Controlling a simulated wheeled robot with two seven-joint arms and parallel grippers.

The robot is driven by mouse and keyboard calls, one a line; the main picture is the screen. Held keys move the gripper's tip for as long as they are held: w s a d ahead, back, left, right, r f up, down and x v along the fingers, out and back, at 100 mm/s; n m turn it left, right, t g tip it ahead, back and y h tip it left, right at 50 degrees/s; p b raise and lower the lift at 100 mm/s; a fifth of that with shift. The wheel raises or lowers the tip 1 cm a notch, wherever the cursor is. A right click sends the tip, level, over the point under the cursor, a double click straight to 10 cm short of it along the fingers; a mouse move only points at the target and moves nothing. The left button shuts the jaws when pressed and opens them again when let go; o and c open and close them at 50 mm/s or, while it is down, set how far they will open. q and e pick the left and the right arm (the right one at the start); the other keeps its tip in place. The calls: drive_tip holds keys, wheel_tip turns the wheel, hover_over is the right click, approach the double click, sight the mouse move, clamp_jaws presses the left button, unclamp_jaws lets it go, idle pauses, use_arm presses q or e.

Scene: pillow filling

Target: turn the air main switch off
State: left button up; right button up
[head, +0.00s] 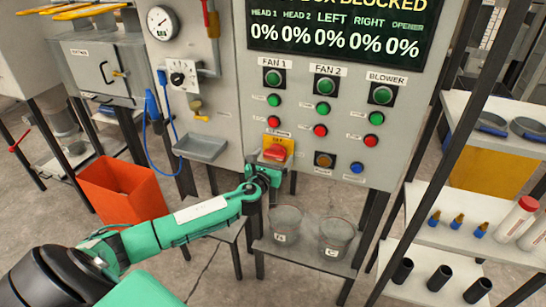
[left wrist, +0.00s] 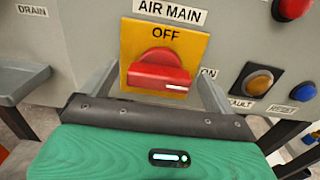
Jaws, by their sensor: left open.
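The air main switch (head: 275,153) is a red rotary knob on a yellow plate low on the grey panel. In the left wrist view the knob (left wrist: 158,72) has its bar lying level, with its white mark at the right end, by the partly hidden ON label. The OFF label (left wrist: 166,34) is above it. My left gripper (head: 266,168) is just below and in front of the switch. Its fingers are open, one to each side of the knob; I cannot tell whether they touch it. My right gripper is not in view.
A fault lamp (left wrist: 254,81) and a blue reset button (left wrist: 304,91) sit right of the switch. A grey drain tray (head: 202,147) juts out at left. Clear buckets (head: 335,238) stand below on a shelf. An orange bin (head: 122,187) and a right-hand rack (head: 450,207) flank the panel.

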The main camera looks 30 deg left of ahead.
use_arm(q)
drive_tip(key=shift+w, duration=0.1)
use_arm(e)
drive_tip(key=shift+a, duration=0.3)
use_arm(q)
drive_tip(key=c, duration=1)
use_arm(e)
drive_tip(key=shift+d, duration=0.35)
